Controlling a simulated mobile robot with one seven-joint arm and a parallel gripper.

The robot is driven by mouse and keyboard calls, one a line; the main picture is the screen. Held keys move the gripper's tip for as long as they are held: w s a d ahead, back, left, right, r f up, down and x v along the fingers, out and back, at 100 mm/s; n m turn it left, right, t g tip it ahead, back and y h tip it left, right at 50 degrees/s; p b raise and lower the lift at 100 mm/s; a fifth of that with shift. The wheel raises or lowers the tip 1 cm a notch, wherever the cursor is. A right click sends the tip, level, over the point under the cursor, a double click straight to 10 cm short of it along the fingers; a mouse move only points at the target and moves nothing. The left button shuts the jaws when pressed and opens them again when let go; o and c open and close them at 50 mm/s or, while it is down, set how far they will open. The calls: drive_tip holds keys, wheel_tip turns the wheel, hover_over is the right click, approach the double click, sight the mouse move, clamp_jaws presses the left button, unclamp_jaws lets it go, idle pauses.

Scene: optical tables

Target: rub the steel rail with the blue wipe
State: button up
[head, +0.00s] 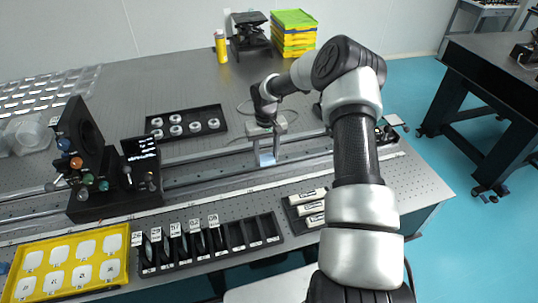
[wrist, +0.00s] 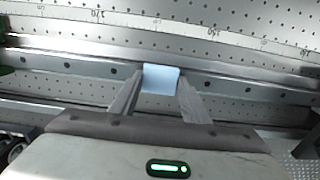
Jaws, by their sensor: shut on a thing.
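The blue wipe (wrist: 160,79) is a small pale-blue piece held between the two fingers of my gripper (wrist: 155,98) in the wrist view. The steel rail (wrist: 225,86) runs across the wrist view, and the wipe lies over it; whether it presses on the rail, I cannot tell. In the head view the wipe (head: 267,158) shows as a small blue patch below my gripper (head: 265,143), at the long steel rail (head: 215,175) on the optical table. My gripper points down and is shut on the wipe.
A black block with coloured knobs (head: 105,200) stands at the rail's left. Behind the rail is a black tray of round parts (head: 190,124). In front are a slotted black rack (head: 210,245), a yellow tray (head: 122,268) and white labelled items (head: 308,208).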

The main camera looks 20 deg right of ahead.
drive_tip(key=shift+a+f, duration=0.1)
drive_tip(key=shift+a, duration=0.35)
drive_tip(key=shift+d+r+p, duration=0.1)
drive_tip(key=shift+r+p, duration=1.65)
drive_tip(key=shift+r, duration=2.45)
